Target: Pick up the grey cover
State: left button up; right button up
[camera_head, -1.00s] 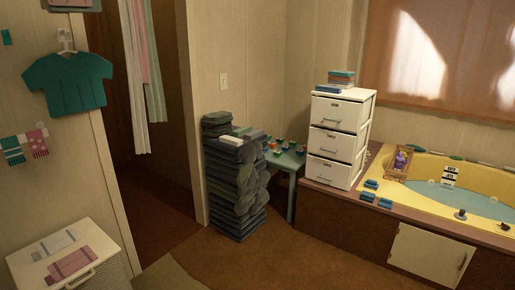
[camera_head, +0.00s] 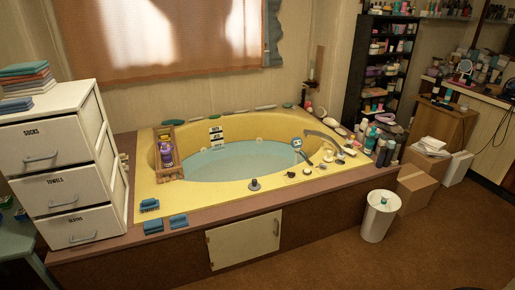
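I cannot make out a grey cover for certain in the camera_head view. A small dark grey knob-like item (camera_head: 254,184) stands on the front rim of the yellow corner tub (camera_head: 222,197); I cannot tell whether it is a cover. Neither of my grippers shows in the view.
A white drawer unit (camera_head: 52,158) with folded cloths (camera_head: 28,78) on top stands at the left. A white bin (camera_head: 379,217) and cardboard boxes (camera_head: 419,189) stand at the right. A crowded black shelf (camera_head: 366,55) is behind. Brown floor (camera_head: 450,245) is clear at front right.

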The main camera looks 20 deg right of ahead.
aim_at(254, 186)
jog(key=i+z, duration=0.8)
jog(key=i+j+z, duration=0.15)
jog(key=i+z, duration=0.25)
jog(key=i+l, duration=0.15)
jog(key=i, duration=0.25)
jog(key=i+l+z, duration=0.1)
jog(key=i, duration=0.35)
jog(key=l, duration=0.1)
